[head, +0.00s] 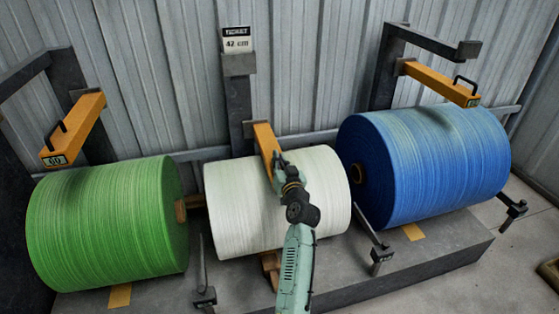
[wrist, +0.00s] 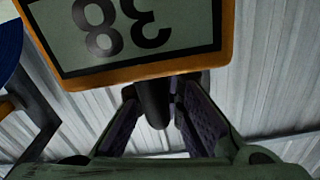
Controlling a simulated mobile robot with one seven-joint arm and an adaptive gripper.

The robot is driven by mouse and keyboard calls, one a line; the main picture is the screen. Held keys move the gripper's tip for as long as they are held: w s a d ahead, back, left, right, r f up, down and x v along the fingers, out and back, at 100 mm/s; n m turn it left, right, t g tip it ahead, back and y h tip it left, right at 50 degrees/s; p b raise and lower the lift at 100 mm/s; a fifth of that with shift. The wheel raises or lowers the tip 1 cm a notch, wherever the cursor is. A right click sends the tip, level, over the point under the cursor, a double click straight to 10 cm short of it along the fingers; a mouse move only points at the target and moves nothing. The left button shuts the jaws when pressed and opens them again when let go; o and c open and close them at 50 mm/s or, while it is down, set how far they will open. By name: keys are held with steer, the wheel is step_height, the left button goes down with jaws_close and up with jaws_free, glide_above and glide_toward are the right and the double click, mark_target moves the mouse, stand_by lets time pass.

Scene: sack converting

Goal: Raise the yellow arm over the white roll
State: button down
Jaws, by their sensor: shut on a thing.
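The white roll (head: 240,205) lies in the middle on its stand, between a green and a blue roll. Its yellow arm (head: 262,137) comes out from the grey post behind and slopes down towards the roll's upper side; I cannot tell if it touches the roll. My gripper (head: 279,160) is at the front end of this arm, partly hiding it. In the wrist view the fingers (wrist: 153,125) are closed on the arm's dark handle (wrist: 154,103). The end plate (wrist: 125,32) above them shows 38 upside down.
The green roll (head: 105,225) and blue roll (head: 430,160) flank the white one. Their yellow arms (head: 75,128) (head: 440,83) hang above them. A grey plinth (head: 430,255) runs below the rolls.

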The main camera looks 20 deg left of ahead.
step_height(320, 180, up, 22)
steer(key=p, duration=1.1)
steer(key=shift+r, duration=0.2)
steer(key=shift+a+r, duration=0.1)
steer(key=c, duration=1.7)
jaws_free()
steer(key=shift+s+a, duration=0.1)
steer(key=v, duration=1.2)
